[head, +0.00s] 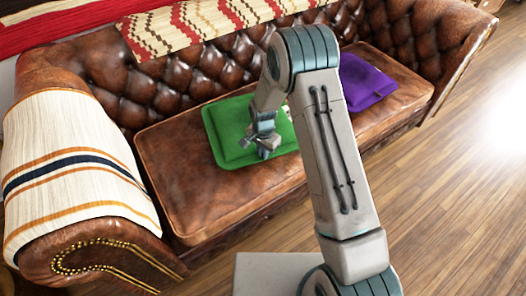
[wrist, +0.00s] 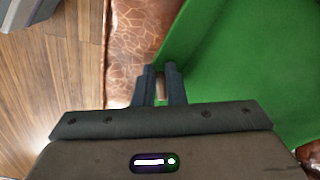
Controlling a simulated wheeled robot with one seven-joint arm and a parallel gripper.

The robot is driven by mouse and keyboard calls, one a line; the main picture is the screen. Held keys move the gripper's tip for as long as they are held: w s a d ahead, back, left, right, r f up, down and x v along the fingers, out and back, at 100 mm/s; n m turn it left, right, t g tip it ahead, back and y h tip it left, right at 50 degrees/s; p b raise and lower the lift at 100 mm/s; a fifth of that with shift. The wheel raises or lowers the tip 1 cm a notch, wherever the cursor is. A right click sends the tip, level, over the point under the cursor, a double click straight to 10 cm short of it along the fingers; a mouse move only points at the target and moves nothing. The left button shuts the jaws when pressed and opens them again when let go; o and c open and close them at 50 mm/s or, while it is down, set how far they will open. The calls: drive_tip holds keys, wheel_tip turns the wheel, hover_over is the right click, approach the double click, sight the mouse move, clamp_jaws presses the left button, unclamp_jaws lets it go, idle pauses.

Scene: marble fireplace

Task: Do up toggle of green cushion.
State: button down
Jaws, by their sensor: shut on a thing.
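The green cushion (head: 223,122) lies on the sofa seat, left of the purple cushion. My gripper (head: 266,150) is low over its front right part, and my arm hides the cushion's right side. In the wrist view the green cushion (wrist: 245,60) fills the right side, and my gripper (wrist: 160,72) is at its edge. The fingers are close together on a small tan-brown piece, which looks like the toggle (wrist: 160,88). Green cloth shows just below it. Whether the toggle is through a loop cannot be seen.
The brown leather sofa (head: 190,200) holds a purple cushion (head: 365,82) right of my arm. A striped throw (head: 75,165) covers the left armrest, and a patterned blanket (head: 190,25) hangs on the backrest. Wooden floor (head: 450,190) is clear in front.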

drive_tip(key=n, duration=0.3)
drive_tip(key=n+b, duration=0.1)
drive_tip(key=n, duration=0.1)
drive_tip(key=shift+s+d, duration=0.15)
drive_tip(key=shift+d, duration=0.2)
drive_tip(key=n, duration=0.6)
drive_tip(key=shift+d, duration=0.4)
drive_tip(key=shift+n, duration=0.3)
drive_tip(key=c, duration=1.8)
unclamp_jaws()
drive_tip(key=shift+o, duration=0.2)
wheel_tip(320, 180, up, 14)
drive_tip(key=p, duration=0.2)
